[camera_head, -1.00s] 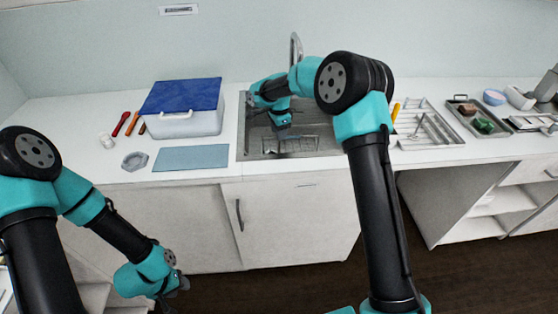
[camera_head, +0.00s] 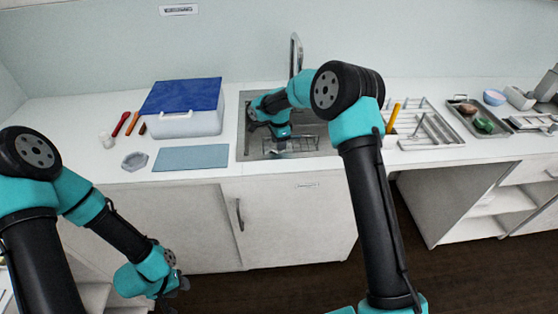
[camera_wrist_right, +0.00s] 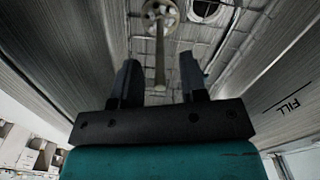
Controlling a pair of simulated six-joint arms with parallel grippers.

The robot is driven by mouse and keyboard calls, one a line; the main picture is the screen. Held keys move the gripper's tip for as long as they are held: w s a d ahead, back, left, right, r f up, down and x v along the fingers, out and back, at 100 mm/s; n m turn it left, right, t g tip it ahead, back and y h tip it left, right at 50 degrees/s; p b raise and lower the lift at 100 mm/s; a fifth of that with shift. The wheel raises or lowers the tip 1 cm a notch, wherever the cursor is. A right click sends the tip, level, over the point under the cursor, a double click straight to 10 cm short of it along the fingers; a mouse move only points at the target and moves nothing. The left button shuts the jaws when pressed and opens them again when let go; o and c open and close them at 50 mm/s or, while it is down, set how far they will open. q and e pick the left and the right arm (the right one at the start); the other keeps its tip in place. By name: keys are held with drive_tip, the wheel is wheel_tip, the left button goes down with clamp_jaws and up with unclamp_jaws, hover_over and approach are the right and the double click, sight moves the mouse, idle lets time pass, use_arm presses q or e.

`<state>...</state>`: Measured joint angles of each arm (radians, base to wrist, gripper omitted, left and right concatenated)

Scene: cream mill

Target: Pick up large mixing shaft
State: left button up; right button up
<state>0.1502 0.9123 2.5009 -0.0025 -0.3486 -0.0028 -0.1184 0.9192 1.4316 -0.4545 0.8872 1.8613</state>
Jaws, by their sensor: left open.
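The mixing shaft (camera_wrist_right: 159,55), a thin rod with a round, holed disc at its far end, shows in the right wrist view. It lies over the rack in the sink, between the two fingers in that picture. My right gripper (camera_wrist_right: 160,80) is open, with a gap on each side of the rod; its depth relative to the shaft is hard to judge. In the head view my right gripper (camera_head: 281,143) is down in the sink (camera_head: 243,145), and the shaft is hard to make out there. My left gripper (camera_head: 177,287) is open and empty, low in front of the cabinets.
Steep sink walls stand on both sides of my right gripper, and the faucet (camera_head: 295,52) rises behind. A blue-lidded box (camera_head: 183,108) and a blue mat (camera_head: 191,158) lie left of the sink. A rack (camera_head: 430,130) and a metal tray (camera_head: 480,119) stand right.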

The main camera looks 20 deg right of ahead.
drive_tip(key=shift+c, duration=0.3)
clamp_jaws()
idle(0.4)
